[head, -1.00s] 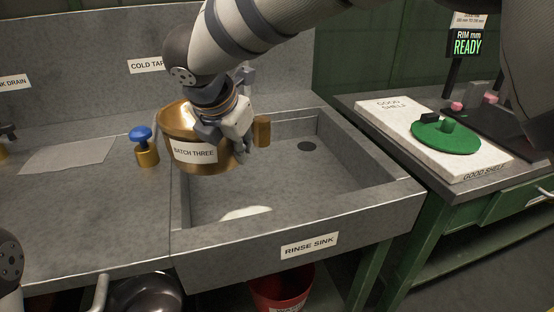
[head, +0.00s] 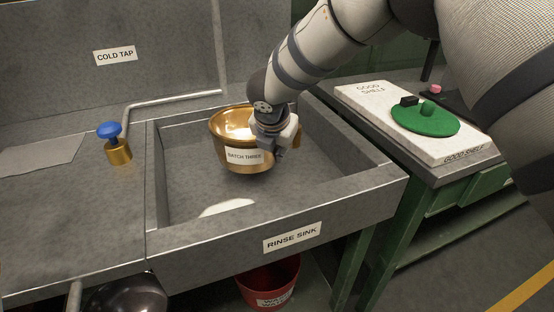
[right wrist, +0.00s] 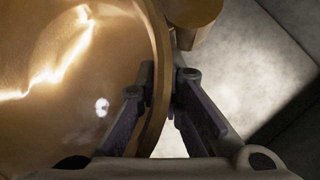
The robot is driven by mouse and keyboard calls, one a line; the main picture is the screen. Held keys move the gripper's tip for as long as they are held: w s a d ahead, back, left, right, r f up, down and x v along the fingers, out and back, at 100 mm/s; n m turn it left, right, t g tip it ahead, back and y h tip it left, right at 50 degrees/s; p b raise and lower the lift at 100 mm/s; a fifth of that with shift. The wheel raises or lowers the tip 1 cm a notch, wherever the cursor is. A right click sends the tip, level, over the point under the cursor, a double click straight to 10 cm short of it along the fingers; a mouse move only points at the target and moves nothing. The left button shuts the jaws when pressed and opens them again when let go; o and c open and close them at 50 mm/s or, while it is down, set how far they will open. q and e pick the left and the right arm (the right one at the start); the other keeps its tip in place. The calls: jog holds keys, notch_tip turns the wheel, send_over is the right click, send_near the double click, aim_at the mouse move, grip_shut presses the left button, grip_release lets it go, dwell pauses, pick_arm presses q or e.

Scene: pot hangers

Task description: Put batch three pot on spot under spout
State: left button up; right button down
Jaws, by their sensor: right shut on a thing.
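The brass batch three pot (head: 233,123) is upright over the rinse sink (head: 292,186), its labelled side facing me. My right gripper (head: 272,145) is shut on the right side of the pot's wall. In the right wrist view the pot (right wrist: 75,70) fills the left, and its wall passes between the fingertips of the right gripper (right wrist: 170,92). A white spot (head: 228,207) shows on the sink floor, in front of and below the pot. My left gripper is out of view.
The blue-knobbed cold tap (head: 109,131) stands left of the sink. The sink's front wall and right rim border the pot's space. A white good shelf board (head: 370,100) with a green lid (head: 424,120) is at the right. A red bucket (head: 268,282) is below the sink.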

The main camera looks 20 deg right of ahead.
notch_tip(320, 180, down, 3)
jog(key=shift+f, duration=0.1)
jog(key=c, duration=1.7)
grip_release()
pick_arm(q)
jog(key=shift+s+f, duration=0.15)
pick_arm(e)
jog(key=shift+r, duration=0.2)
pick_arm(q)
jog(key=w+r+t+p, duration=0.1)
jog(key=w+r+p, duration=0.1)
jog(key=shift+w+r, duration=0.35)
pick_arm(e)
jog(key=v, duration=1.2)
jog(key=shift+f, duration=0.2)
